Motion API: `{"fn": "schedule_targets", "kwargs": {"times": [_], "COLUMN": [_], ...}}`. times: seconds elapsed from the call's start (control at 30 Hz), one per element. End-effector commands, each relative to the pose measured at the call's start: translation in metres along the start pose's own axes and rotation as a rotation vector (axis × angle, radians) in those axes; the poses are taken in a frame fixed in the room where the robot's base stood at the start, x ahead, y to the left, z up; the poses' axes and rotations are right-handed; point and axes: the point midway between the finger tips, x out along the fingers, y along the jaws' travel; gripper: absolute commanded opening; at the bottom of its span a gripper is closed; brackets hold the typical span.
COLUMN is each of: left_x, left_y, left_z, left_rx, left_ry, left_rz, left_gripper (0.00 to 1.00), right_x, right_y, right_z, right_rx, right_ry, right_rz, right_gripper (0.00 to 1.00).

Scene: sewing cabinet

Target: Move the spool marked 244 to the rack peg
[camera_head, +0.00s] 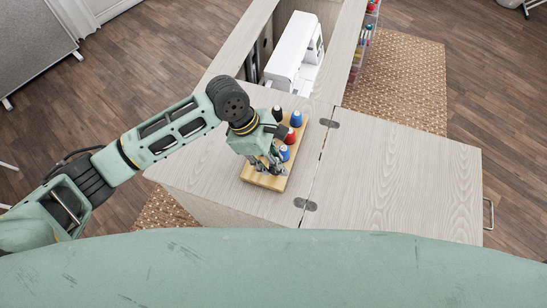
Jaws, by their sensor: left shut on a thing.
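A wooden rack (270,182) with thread spools stands on the cabinet top. Two blue spools (297,118) (284,153), a red spool (290,135) and a dark spool (277,113) stand on it. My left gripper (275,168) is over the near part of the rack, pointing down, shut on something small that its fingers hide. I cannot read any spool marking, so I cannot tell which one is 244. The pegs near the gripper are mostly hidden. My right gripper is not in view.
The pale wood cabinet top (215,165) has a clear, hinged leaf (400,180) on the right. A white sewing machine (294,50) sits in the recess behind the rack. A holder with coloured items (364,45) is at the back right.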

Motion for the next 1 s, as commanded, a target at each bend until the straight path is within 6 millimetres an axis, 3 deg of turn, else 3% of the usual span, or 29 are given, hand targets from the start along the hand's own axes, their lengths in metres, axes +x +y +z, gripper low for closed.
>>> {"fn": "schedule_targets", "kwargs": {"times": [1.0], "left_x": [0.018], "left_y": [0.0], "left_z": [-0.007], "left_rx": [0.0], "left_ry": [0.0], "left_rz": [0.0], "left_gripper": [0.1], "right_x": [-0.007], "right_y": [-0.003], "right_z": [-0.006], "right_rx": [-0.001], "right_ry": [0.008], "right_rz": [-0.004], "right_gripper": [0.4]}}
